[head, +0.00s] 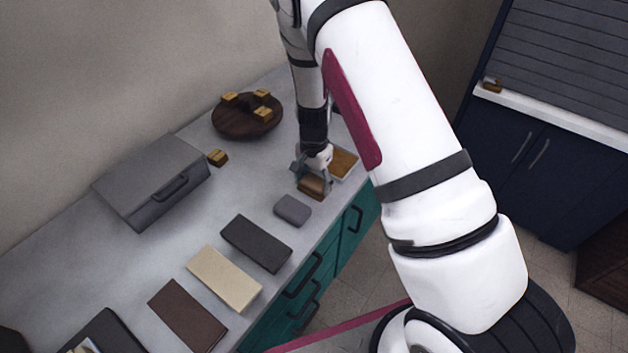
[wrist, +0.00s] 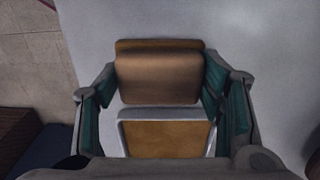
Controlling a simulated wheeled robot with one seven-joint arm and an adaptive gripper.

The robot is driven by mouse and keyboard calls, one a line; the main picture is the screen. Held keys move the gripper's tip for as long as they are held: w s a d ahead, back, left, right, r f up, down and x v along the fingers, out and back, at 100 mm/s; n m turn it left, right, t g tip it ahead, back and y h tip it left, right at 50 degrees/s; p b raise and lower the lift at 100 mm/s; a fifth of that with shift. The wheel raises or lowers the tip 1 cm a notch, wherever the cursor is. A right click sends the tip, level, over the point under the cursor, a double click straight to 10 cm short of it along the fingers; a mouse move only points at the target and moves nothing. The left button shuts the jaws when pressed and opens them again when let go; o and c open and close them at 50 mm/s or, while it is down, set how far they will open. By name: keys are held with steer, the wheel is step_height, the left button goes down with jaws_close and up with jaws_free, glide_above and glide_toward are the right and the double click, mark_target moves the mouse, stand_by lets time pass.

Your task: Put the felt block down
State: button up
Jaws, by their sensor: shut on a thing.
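The felt block (head: 313,188) is a brown block with rounded edges, near the front edge of the grey counter. My gripper (head: 312,180) is above it, pointing down, with its fingers on either side. In the wrist view the block (wrist: 158,78) sits between the two teal finger pads of my gripper (wrist: 160,88), with an ochre strip along its far edge. I cannot tell whether its underside touches the counter. Beside it is a white-rimmed tray with an ochre inside (head: 343,162), which also shows in the wrist view (wrist: 166,137).
A rounded grey block (head: 292,209) lies close by. Dark grey (head: 256,243), cream (head: 224,278) and brown (head: 188,314) slabs lie in a row along the front. A grey case (head: 152,178), a small wooden cube (head: 217,157) and a round wooden board with cubes (head: 247,120) are farther back.

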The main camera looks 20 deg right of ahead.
steer(key=o, duration=1)
steer(key=shift+f, duration=0.15)
step_height(320, 180, up, 12)
step_height(320, 180, up, 12)
steer(key=n+t+y, duration=0.1)
steer(key=n, duration=0.2)
glide_above(314, 181)
steer(key=s+a, duration=0.1)
steer(key=s, duration=0.4)
steer(key=s+r+n+t, duration=0.2)
steer(key=s+r+n, duration=0.2)
steer(key=s+r, duration=0.3)
steer(key=s+d+r+n+t+h, duration=0.1)
steer(key=s+r, duration=0.6)
steer(key=s, duration=0.7)
steer(key=shift+s+d+n+t+b, duration=0.15)
steer(key=shift+s+n+t+b, duration=0.35)
steer(key=shift+n, duration=0.9)
steer(key=shift+w, duration=0.15)
